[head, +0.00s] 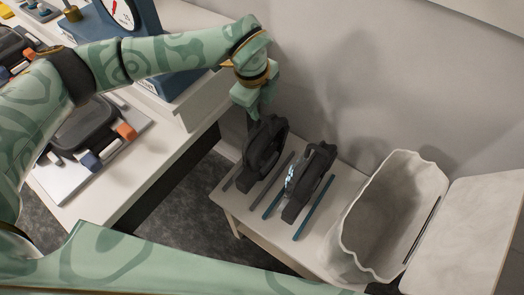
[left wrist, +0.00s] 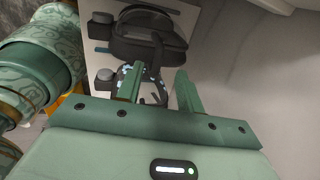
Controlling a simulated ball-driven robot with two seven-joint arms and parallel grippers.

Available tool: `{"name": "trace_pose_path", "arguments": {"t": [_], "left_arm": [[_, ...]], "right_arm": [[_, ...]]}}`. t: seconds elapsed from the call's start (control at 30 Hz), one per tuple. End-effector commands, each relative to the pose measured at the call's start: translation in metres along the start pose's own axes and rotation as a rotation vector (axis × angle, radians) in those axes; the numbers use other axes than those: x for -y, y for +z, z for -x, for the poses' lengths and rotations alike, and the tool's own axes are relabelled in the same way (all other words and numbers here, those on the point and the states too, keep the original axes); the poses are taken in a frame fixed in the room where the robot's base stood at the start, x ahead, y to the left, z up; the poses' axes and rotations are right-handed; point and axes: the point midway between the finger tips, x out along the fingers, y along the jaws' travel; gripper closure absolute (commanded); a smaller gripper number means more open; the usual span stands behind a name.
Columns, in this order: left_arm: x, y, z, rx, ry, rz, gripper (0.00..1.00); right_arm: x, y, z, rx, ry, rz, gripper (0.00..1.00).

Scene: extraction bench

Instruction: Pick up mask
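Two black masks lie side by side on a small pale table. The left mask (head: 265,148) is nearer my left gripper; the right mask (head: 309,184) has a pale blue speckled patch on its left side. My left gripper (head: 256,108) points down just above the back of the left mask; in the head view its fingertips are partly hidden. In the left wrist view its fingers (left wrist: 160,88) are apart, with dark mask parts below and between them. A black mask (left wrist: 148,36) with a strap shows beyond the fingers. I cannot tell whether the fingers touch anything. My right gripper is out of view.
Grey and teal strips (head: 315,207) lie beside the masks on the small table (head: 235,207). An open pale bin (head: 392,205) stands to the right. A bench (head: 140,175) with a dark case and a blue gauge device (head: 150,62) is at left. A wall is close behind.

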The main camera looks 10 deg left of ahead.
Motion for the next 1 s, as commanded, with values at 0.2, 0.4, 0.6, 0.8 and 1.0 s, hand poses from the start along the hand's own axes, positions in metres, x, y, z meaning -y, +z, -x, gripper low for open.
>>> {"name": "trace_pose_path", "arguments": {"t": [0.2,0.4,0.6,0.8,1.0], "left_arm": [[-0.004,-0.003,-0.039,-0.002,0.006,0.001,0.63],[-0.003,-0.003,-0.045,-0.001,0.002,0.000,0.63],[-0.003,-0.003,-0.044,-0.001,0.002,0.000,0.96],[-0.002,-0.003,-0.044,-0.001,0.000,0.000,1.00],[-0.002,-0.003,-0.043,-0.001,0.000,0.000,1.00]], "right_arm": [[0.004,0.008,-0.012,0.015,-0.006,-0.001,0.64],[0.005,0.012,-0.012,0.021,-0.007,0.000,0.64],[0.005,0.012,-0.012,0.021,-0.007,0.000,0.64],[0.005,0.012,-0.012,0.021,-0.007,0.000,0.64],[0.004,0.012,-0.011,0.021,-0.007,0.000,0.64]]}}
